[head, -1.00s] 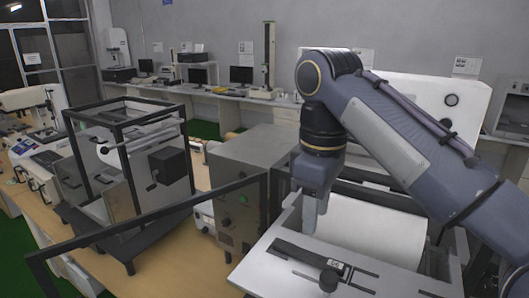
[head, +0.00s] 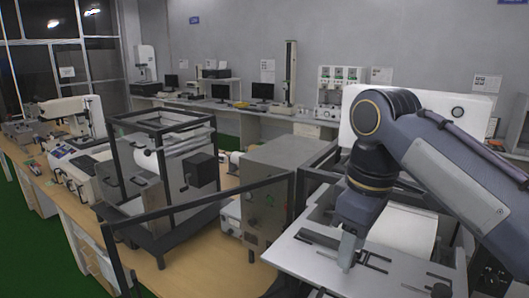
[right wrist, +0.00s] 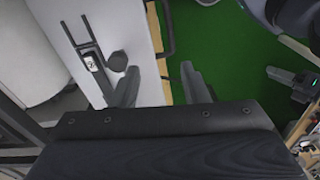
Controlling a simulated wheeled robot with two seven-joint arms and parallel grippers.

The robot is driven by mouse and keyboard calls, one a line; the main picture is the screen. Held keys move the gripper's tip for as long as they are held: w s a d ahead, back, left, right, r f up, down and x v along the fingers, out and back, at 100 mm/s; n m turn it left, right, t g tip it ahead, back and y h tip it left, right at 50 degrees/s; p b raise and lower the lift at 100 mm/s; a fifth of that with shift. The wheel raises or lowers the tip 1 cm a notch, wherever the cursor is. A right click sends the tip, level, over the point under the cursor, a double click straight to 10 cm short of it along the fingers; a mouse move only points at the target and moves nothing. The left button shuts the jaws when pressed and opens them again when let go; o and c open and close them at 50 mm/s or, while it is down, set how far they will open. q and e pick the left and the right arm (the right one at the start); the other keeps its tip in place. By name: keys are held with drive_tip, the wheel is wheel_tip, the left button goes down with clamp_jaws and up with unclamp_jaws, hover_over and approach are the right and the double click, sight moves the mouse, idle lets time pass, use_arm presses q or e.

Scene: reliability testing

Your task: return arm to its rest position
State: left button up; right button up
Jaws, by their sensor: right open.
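My right arm comes in from the right in the head view. Its dark blue-grey wrist points down, with the gripper (head: 348,252) in front of the flat grey panel of a machine. In the right wrist view the two dark fingers (right wrist: 160,85) stand apart with nothing between them. Behind them are the panel's edge, a black knob (right wrist: 117,61) and green floor (right wrist: 225,60). I cannot tell the exact gap between the fingertips and the panel.
The machine's grey panel (head: 305,255) and white roll (head: 403,235) lie close around my right wrist. A grey metal cabinet (head: 265,190) and a black-framed box (head: 165,170) stand left on the wooden bench. Green floor (head: 40,240) is clear at far left.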

drive_tip(key=s+d+f+m+t+y, duration=0.1)
drive_tip(key=s+d+f+m+t, duration=0.1)
drive_tip(key=s+d+f+m, duration=0.35)
drive_tip(key=s+d+f+m+t+y, duration=0.2)
drive_tip(key=s+f, duration=0.4)
drive_tip(key=f, duration=0.3)
drive_tip(key=s+a+f+m+t+b, duration=0.1)
drive_tip(key=s+f+m+b, duration=0.3)
drive_tip(key=f, duration=0.7)
drive_tip(key=shift+f, duration=0.4)
